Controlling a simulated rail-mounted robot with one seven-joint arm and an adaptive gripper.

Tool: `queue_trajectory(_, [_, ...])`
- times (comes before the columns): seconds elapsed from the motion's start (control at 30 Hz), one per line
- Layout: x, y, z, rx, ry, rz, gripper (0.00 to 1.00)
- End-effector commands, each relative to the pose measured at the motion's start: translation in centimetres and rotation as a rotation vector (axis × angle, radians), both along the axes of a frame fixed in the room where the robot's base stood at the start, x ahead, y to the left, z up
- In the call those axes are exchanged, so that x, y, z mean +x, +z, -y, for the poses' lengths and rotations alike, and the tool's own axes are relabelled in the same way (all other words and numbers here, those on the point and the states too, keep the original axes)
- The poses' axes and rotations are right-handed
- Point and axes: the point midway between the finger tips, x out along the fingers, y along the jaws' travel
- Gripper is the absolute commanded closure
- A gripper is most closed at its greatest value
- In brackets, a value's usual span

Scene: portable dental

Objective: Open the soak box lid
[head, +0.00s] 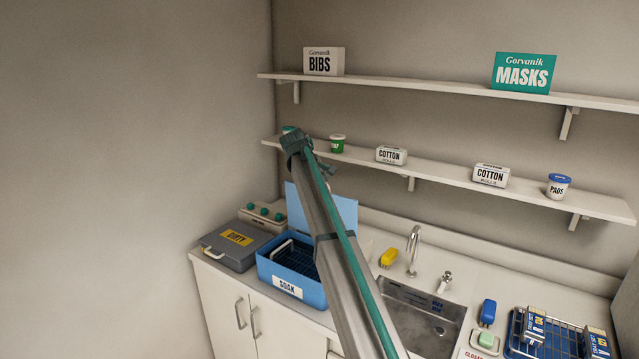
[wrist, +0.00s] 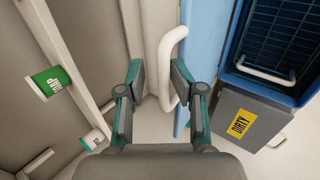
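The blue soak box (head: 308,291), labelled SOAK, stands on the counter left of the sink, with a dark wire basket inside. Its lid (head: 343,212) stands up at the back, so the box is open on top. In the wrist view the blue lid (wrist: 207,45) is seen nearly edge-on, with its white handle (wrist: 167,50) sticking out to the left. My gripper (wrist: 157,78) is open, with the handle beside the right fingertip; contact cannot be told. In the head view my gripper (head: 298,143) is above the lid, partly hiding the shelf behind.
A grey box (head: 228,256) labelled DIRTY is left of the soak box, with a green-knobbed unit (head: 263,213) behind. Two wall shelves (head: 450,175) hold cartons and tubs close to my gripper. The sink (head: 425,315), tap and a blue rack (head: 560,345) are to the right.

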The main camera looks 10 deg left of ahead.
Motion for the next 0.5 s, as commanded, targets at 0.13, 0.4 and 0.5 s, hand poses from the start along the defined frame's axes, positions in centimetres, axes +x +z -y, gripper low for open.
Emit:
queue_trajectory(0.13, [0.0,-0.1,0.0,0.0,-0.001,-0.001,0.64])
queue_trajectory(0.4, [-0.7,0.9,-0.3,0.0,-0.001,-0.001,0.64])
queue_trajectory(0.5, [-1.6,2.1,-0.8,0.0,0.0,0.0,0.64])
